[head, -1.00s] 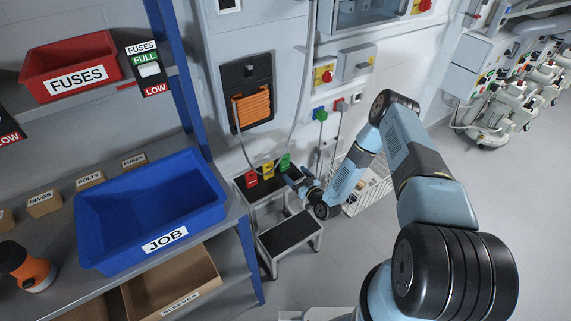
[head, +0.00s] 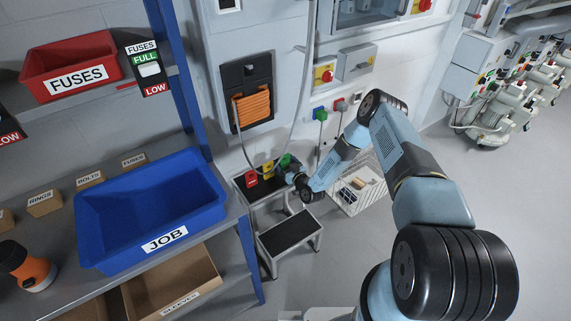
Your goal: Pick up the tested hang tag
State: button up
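A red tag (head: 251,179), a yellow tag (head: 267,169) and a green tag (head: 285,160) stand in a row on the black top step (head: 262,190) of a small step stool. Their lettering is too small to read, so I cannot tell from print which is the tested hang tag. My gripper (head: 286,170) is at the green tag, at the right end of the row, and covers its lower part. The fingers are too small and dark to tell whether they are open, shut or touching it.
The lower step (head: 290,232) is empty. A white wire basket (head: 357,190) with a few items stands right of the stool, close to my arm. A wall panel with an orange cable (head: 253,107) is behind. A shelf with a blue JOB bin (head: 150,210) is at left. Floor at right is clear.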

jog(key=c, duration=1)
jog(key=shift+c, duration=0.2)
